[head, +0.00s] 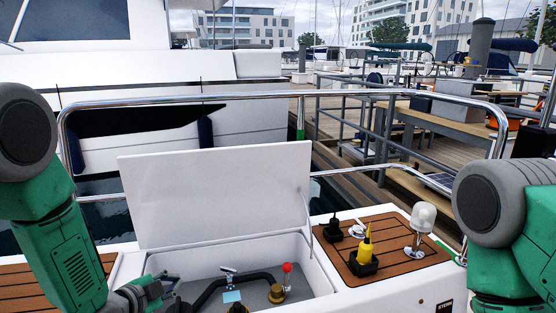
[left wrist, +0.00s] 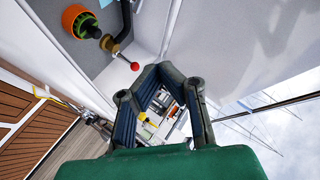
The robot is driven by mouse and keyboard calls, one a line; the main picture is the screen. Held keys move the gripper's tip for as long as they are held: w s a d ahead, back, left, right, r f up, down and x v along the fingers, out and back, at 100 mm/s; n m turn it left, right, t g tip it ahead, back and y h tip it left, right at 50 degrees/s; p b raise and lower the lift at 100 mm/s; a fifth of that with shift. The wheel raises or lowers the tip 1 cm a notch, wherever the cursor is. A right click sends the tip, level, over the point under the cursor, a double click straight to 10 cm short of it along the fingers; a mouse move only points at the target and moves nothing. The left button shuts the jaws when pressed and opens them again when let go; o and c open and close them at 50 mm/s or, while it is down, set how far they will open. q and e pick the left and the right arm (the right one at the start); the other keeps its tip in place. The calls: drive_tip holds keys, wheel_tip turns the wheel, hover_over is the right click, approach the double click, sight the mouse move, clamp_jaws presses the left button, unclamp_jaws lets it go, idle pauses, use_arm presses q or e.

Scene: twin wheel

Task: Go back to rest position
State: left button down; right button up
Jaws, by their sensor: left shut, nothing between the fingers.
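My left gripper (head: 150,292) is low at the left in the head view, at the near left edge of the open white locker. In the left wrist view its two fingers (left wrist: 160,70) come together at the tips, with nothing held between them. My left arm comes in green and grey from the left edge. My right arm shows at the right edge, but its gripper is outside both views. A lever with a red knob (head: 287,268) stands inside the locker, right of my left gripper and apart from it. The knob also shows in the left wrist view (left wrist: 135,66).
The raised white lid (head: 215,190) stands behind the locker. A steel rail (head: 250,97) arches across the front. The teak panel (head: 395,268) at the right carries a yellow bottle-like item (head: 367,247) and a white lamp (head: 422,218). A black hose (head: 215,287) lies in the locker.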

use_arm(q)
drive_tip(key=s+f+n+g+y+p, duration=0.1)
drive_tip(key=s+f+n+g, duration=0.25)
drive_tip(key=s+f, duration=0.4)
drive_tip(key=s+f+n+g+y, duration=0.15)
drive_tip(key=s+f+n, duration=0.25)
drive_tip(key=s, duration=0.6)
drive_tip(key=s+a+f+n+g+y, duration=0.1)
drive_tip(key=s+n+g, duration=0.2)
drive_tip(key=s, duration=0.7)
drive_tip(key=s+a+f+n+g, duration=0.1)
drive_tip(key=s+n+g, duration=0.2)
drive_tip(key=s, duration=0.7)
drive_tip(key=shift+a+g+y+p, duration=0.3)
drive_tip(key=shift+a+y+p, duration=0.05)
drive_tip(key=shift+p, duration=0.05)
use_arm(e)
wheel_tip(320, 180, up, 2)
drive_tip(key=shift+r, duration=0.1)
use_arm(q)
drive_tip(key=shift+w, duration=0.1)
use_arm(e)
drive_tip(key=shift+c, duration=0.4)
